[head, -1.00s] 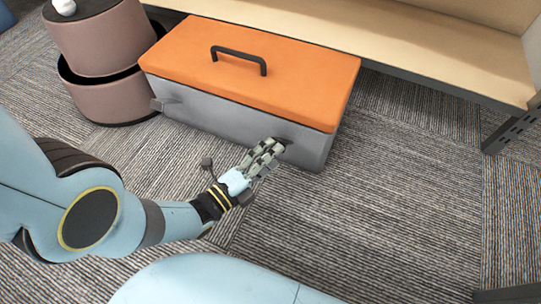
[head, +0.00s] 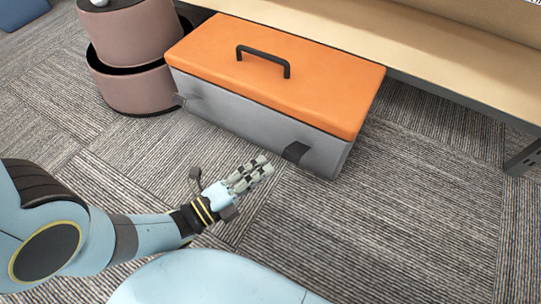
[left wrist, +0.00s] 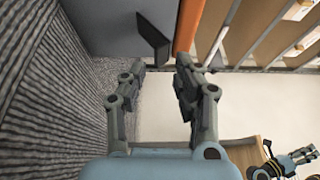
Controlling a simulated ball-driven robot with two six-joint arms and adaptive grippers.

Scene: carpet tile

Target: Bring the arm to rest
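My left gripper (head: 262,168) is open and empty above the carpet, in front of the toolbox. In the left wrist view its two fingers (left wrist: 160,68) stand apart with nothing between them. The grey toolbox (head: 235,115) with an orange lid (head: 320,85) stands on the carpet, lid down. Its dark right latch (head: 295,151) is just beyond the fingertips, apart from them. That latch (left wrist: 152,40) juts out from the grey wall in the left wrist view. What looks like my right gripper (left wrist: 302,155) shows small at the lower right there; its opening is unclear.
A wooden bench (head: 420,70) runs behind the toolbox, with a dark metal leg (head: 522,158) at the right. A brownish round two-tier container (head: 130,60) stands left of the toolbox; its left latch (head: 187,101) faces that side. The carpet in front and at right is free.

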